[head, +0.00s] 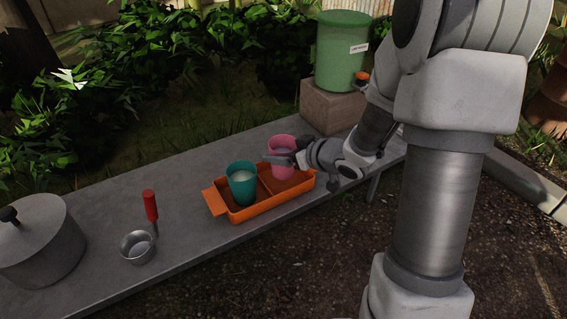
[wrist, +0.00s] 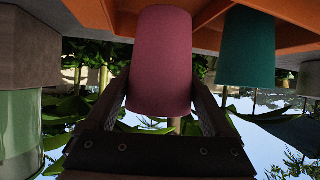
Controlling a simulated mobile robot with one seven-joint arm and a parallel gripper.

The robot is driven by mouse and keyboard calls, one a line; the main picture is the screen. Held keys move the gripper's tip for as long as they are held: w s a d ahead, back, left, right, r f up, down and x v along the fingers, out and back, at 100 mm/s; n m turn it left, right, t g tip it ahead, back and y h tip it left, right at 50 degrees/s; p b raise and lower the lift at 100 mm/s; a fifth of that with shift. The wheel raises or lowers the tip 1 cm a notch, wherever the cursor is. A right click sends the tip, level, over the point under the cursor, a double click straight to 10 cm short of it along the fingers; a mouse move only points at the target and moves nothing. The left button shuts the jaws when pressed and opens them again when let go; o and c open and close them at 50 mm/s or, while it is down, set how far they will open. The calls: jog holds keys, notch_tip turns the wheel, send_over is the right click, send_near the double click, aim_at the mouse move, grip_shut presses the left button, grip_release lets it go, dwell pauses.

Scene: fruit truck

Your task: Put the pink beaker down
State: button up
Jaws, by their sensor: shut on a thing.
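The pink beaker (head: 284,146) is upright at the right compartment of the orange tray (head: 247,212) in the head view. My gripper (head: 282,160) reaches in from the right and is shut on it. In the wrist view, which is upside down, the pink beaker (wrist: 161,60) sits between the two fingers, with the orange tray (wrist: 285,12) at the top of the picture.
A teal beaker (head: 242,188) with pale contents stands in the tray's left compartment. A red-handled metal ladle (head: 138,247) and a lidded grey pot (head: 38,245) are left on the grey table (head: 185,195). A green drum (head: 341,55) stands on a block (head: 330,105) behind.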

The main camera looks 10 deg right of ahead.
jog(key=shift+f+b, duration=0.4)
jog(key=shift+f, duration=1)
jog(key=shift+f, duration=0.1)
jog(key=shift+f, duration=0.1)
jog(key=o, duration=1.5)
jog(key=shift+r, duration=0.3)
jog(key=shift+p+v, duration=1.75)
jog(key=shift+v, duration=4.2)
